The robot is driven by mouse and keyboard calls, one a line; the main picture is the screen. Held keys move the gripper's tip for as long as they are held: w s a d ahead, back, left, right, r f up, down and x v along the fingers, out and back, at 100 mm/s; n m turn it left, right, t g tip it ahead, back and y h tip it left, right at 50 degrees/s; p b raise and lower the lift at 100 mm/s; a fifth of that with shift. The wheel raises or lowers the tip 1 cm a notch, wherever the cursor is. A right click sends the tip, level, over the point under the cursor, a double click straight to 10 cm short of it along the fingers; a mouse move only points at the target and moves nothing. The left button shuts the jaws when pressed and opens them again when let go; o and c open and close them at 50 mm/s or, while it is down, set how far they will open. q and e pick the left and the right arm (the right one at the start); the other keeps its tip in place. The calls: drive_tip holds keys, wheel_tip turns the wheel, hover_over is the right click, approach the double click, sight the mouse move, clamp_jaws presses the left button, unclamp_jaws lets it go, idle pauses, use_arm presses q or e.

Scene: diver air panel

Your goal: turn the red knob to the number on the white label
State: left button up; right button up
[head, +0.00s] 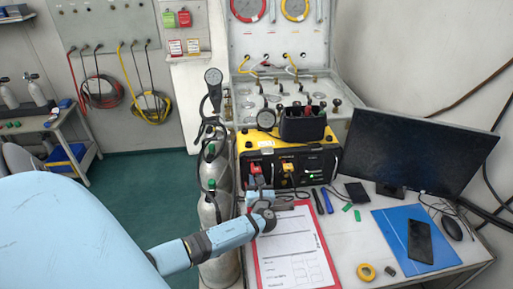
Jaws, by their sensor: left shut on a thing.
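The red knob (255,168) is on the left of the front face of a black and yellow air panel box (323,160). My left gripper (257,182) reaches up to it from the front and is shut on it. The fingers hide the knob's lower part, and its pointer setting cannot be read. A small white label (267,144) shows on the box above the knob; any number on it is too small to read. A yellow knob (287,168) sits to the right of the red one. My right gripper is out of view.
A red clipboard (318,243) with white paper lies under my left forearm. Grey cylinders (211,212) stand left of the box. A monitor (415,150), blue folder (390,222), phone (420,241) and yellow tape roll (366,272) occupy the right of the table.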

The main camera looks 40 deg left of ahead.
use_arm(q)
drive_tip(key=shift+m+p, duration=0.4)
drive_tip(key=shift+m, duration=0.3)
drive_tip(key=o, duration=0.6)
drive_tip(key=shift+o, duration=0.2)
drive_tip(key=b+v, duration=0.2)
drive_tip(key=v, duration=1.1)
drive_tip(key=shift+f, duration=0.2)
drive_tip(key=shift+s+d, duration=0.3)
drive_tip(key=shift+d, duration=0.1)
